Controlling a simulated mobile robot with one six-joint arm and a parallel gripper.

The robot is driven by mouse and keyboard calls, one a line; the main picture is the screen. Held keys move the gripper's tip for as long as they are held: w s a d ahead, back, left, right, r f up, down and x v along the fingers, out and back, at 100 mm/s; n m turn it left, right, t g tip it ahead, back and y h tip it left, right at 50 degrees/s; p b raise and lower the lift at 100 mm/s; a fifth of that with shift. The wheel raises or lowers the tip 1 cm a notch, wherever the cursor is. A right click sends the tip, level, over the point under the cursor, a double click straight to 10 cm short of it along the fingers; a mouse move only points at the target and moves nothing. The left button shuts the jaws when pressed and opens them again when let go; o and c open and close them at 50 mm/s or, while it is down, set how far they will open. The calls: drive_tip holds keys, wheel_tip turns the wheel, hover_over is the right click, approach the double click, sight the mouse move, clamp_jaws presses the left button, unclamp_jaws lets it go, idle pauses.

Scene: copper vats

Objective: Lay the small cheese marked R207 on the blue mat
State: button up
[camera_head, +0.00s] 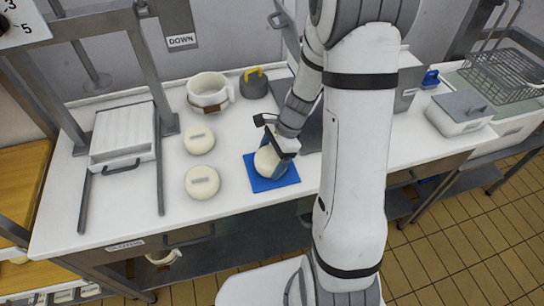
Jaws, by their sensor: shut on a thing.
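My gripper (281,150) is low over the blue mat (284,182) and shut on a small round cream cheese (265,162). The cheese is over the mat, and I cannot tell whether it touches it. Its label is hidden or too small to read. Two more round cheeses stand on the white counter to the left, one farther back (199,139) and one nearer (202,183). Each bears a small grey label that I cannot read.
A white pot (208,91) and a grey weight with a yellow handle (253,83) stand behind the cheeses. A white slatted tray (122,135) under a metal frame is at left. A lidded box (460,112) is at right. The counter (240,210) in front of the mat is clear.

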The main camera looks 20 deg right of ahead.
drive_tip(key=o, duration=1.3)
wheel_tip(320, 180, up, 7)
drive_tip(key=p, duration=0.6)
drive_tip(key=s+r+n+t+h, duration=0.1)
drive_tip(key=s+r+n, duration=0.4)
drive_tip(key=r, duration=0.1)
drive_tip(key=s+r+n+t+h, duration=0.1)
drive_tip(key=s+r+n+h, duration=0.1)
drive_tip(key=s+r+n, duration=0.2)
drive_tip(key=s+r+n+t+h, duration=0.1)
drive_tip(key=s+r+n+t, duration=0.1)
drive_tip(key=s+r+n, duration=0.3)
drive_tip(key=shift+s+d+r+n+h, duration=0.1)
drive_tip(key=shift+s+r+n+h, duration=0.1)
drive_tip(key=shift+r+n, duration=0.7)
drive_tip(key=shift+s+d+r+n+h, duration=0.15)
drive_tip(key=shift+r+n, duration=0.35)
drive_tip(key=shift+r, duration=0.75)
